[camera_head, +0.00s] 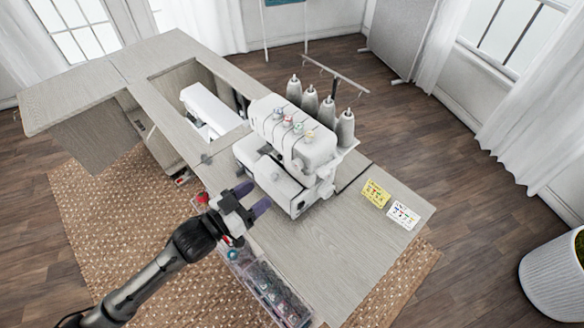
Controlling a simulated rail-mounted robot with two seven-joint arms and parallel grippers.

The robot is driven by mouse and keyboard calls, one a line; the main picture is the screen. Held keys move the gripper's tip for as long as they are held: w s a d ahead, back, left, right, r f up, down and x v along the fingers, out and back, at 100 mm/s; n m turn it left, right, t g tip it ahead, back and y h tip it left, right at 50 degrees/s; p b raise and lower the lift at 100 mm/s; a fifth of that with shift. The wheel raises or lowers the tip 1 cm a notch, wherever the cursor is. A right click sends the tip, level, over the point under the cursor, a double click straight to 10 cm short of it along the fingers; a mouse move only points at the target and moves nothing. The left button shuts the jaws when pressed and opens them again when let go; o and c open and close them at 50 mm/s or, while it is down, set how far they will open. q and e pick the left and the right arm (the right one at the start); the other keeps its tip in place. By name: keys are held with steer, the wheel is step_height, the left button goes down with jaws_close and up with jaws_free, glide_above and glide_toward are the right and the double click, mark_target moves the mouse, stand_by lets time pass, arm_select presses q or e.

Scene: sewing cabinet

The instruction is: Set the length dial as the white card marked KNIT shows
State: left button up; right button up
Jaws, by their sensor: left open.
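A white serger sewing machine (285,150) stands on the grey wooden cabinet top, with several coloured dials along its upper front and several thread cones behind. I cannot make out which dial is the length dial, nor any setting. A white card (403,215) with small coloured marks lies flat on the table to the right of the machine. Its text is too small to read. My left gripper (253,198) is in front of the machine's lower left side, its purple-tipped fingers apart with nothing between them. My right gripper is not in view.
A yellow card (375,193) lies beside the white card. A second white machine (208,108) sits in the cabinet's opening at the back left. A clear bin (275,292) with spools hangs at the front edge. The table's front right (335,255) is clear.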

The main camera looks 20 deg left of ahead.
mark_target(295, 167)
arm_select(q)
steer(key=b+x, duration=0.1)
steer(key=x, duration=1)
steer(key=shift+w+d+b, duration=0.3)
steer(key=shift+w, duration=0.3)
steer(key=shift+c, duration=0.2)
